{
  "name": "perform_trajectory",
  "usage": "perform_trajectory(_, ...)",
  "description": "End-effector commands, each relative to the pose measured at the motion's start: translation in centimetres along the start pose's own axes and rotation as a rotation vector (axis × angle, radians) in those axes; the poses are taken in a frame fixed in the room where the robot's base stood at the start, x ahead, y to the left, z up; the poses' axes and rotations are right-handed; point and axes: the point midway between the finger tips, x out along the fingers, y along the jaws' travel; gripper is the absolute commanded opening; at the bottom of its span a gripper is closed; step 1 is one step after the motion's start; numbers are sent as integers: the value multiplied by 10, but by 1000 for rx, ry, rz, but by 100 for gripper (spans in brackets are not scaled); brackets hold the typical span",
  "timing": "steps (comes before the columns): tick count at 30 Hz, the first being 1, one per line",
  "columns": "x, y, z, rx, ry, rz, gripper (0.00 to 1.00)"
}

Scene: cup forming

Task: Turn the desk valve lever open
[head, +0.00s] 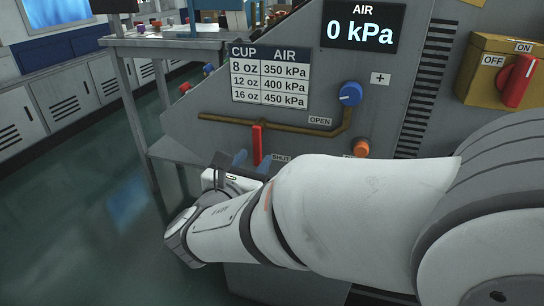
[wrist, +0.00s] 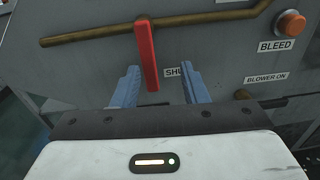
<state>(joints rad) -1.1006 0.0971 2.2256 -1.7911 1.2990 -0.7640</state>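The red valve lever (head: 257,143) hangs down from the brass pipe (head: 222,121) on the grey panel, its lower end near the SHUT label. An OPEN label (head: 320,121) sits to the right, by the pipe. In the wrist view the red lever (wrist: 147,56) points down between the two blue fingers of my gripper (wrist: 157,76), nearer the left finger. The fingers are apart, with no visible grip on the lever. In the head view my gripper (head: 240,158) is just below and left of the lever, partly hidden by my arm.
A blue knob (head: 350,93) and an orange BLEED button (wrist: 291,23) are to the right of the lever. The air display (head: 360,27) reads 0 kPa. A yellow switch box (head: 494,67) with a red handle is at the far right. Open floor lies left.

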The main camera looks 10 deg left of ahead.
Motion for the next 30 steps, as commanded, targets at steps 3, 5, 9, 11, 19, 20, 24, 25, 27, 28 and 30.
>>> perform_trajectory(3,-3,14,-4,-29,-28,42,40)
perform_trajectory(5,2,16,-4,-32,-32,45,40)
perform_trajectory(9,24,15,-4,-33,-31,42,40)
perform_trajectory(11,34,16,-4,-32,-31,41,40)
perform_trajectory(19,67,18,-1,-31,-29,44,40)
perform_trajectory(20,68,18,-1,-31,-29,44,40)
perform_trajectory(24,72,18,0,-32,-29,45,40)
perform_trajectory(25,72,18,0,-32,-29,45,40)
perform_trajectory(27,71,18,0,-31,-29,45,40)
perform_trajectory(28,71,18,0,-31,-29,45,40)
perform_trajectory(30,71,18,0,-31,-29,45,38)
